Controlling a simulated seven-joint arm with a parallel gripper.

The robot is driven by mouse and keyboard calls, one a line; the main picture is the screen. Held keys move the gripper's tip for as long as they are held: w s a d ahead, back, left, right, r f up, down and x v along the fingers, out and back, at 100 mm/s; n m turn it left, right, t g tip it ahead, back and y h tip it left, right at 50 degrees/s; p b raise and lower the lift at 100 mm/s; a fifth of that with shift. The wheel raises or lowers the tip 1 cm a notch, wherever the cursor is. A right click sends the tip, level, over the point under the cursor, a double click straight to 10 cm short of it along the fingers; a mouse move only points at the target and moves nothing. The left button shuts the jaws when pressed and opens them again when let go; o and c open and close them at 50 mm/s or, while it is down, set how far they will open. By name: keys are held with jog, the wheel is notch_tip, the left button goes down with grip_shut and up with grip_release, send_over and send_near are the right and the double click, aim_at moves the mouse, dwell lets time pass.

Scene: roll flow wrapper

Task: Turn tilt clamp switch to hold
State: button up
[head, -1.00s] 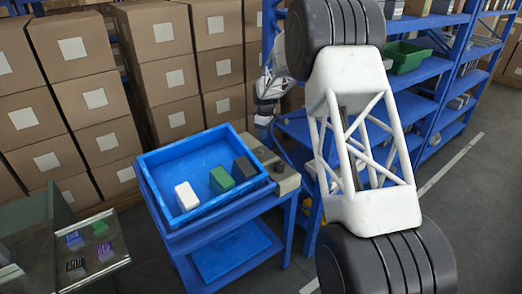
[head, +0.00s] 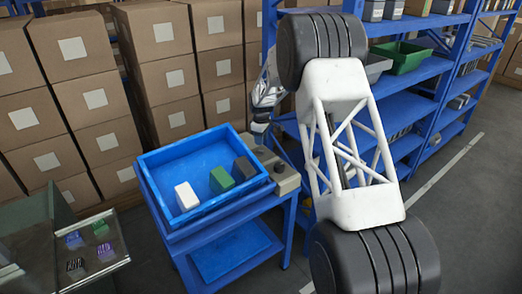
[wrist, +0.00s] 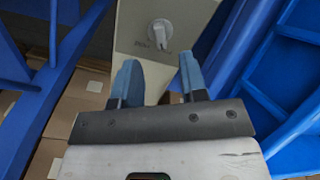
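A light grey rotary switch knob (wrist: 160,33) sits on a beige panel (wrist: 135,14) at the top of the wrist view. Small lettering lies beside the knob, too small to read. My gripper (wrist: 159,75) is open, with its two blue fingertips apart and nothing between them. The knob lies ahead of the gap between the fingers, and the fingers do not appear to touch it. In the head view my gripper (head: 260,127) shows small and partly hidden behind my arm, just above the far end of the beige control box (head: 287,183).
A blue tray (head: 180,158) holding white, green and black blocks stands on a blue cart (head: 262,213) beside the box. Stacked cartons (head: 170,75) stand behind. Blue shelving (head: 410,95) stands at right. A glass-sided machine (head: 120,255) is at lower left.

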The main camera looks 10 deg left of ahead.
aim_at(260, 152)
jog(key=shift+f, duration=3.1)
grip_shut()
